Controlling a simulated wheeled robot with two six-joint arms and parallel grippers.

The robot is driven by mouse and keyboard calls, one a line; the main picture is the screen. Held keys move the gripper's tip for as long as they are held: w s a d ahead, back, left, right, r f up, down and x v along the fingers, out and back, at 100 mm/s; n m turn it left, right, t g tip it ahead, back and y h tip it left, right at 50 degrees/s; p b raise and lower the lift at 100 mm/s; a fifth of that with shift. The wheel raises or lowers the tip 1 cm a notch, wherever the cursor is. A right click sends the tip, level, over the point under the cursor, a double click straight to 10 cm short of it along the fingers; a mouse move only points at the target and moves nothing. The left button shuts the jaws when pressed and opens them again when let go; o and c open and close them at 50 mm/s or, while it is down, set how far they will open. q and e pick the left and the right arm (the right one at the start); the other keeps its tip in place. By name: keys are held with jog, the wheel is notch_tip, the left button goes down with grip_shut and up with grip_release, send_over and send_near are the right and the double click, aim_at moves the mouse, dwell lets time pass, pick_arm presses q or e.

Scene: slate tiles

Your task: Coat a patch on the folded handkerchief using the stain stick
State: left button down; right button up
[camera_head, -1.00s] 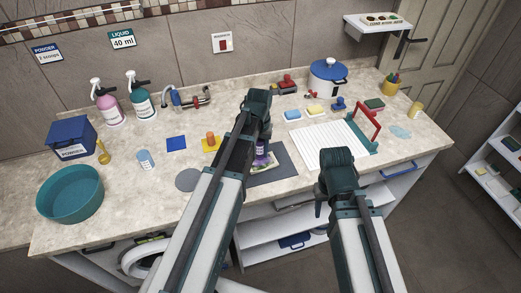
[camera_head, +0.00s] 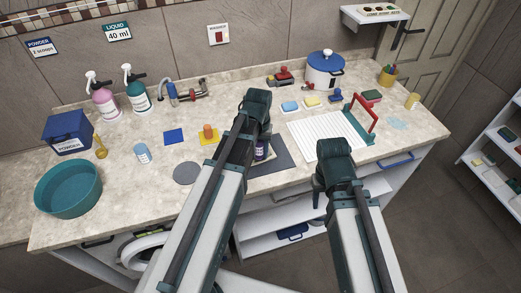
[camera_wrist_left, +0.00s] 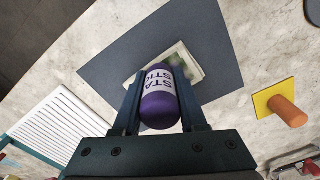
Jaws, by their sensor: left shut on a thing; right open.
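My left gripper (camera_wrist_left: 160,98) is shut on the purple stain stick (camera_wrist_left: 160,108), whose white label reads "STA STI". The stick also shows in the head view (camera_head: 261,151), beside my left forearm. In the left wrist view the folded handkerchief (camera_wrist_left: 186,62), pale with a grey-green pattern, lies on a dark grey mat (camera_wrist_left: 222,72). The stick is in front of the handkerchief and hides part of it; I cannot tell whether they touch. In the head view my arm hides most of the handkerchief. My right gripper (camera_head: 319,190) is open and empty near the counter's front edge.
A white ribbed board (camera_head: 310,137) with a red-handled rack stands right of the mat. An orange peg on a yellow square (camera_head: 208,135) is to its left. Soap-like blocks (camera_head: 312,101) and a lidded pot (camera_head: 325,70) are behind. A teal basin (camera_head: 68,190) is far left.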

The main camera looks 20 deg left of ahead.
pick_arm(q)
jog(key=shift+w+a+f, duration=0.1)
jog(key=shift+w+a, duration=0.55)
jog(key=shift+w, duration=0.2)
jog(key=shift+w+a, duration=0.65)
jog(key=shift+w, duration=0.15)
notch_tip(320, 180, up, 6)
jog(key=p, duration=0.6)
notch_tip(320, 180, up, 3)
jog(key=p, duration=0.3)
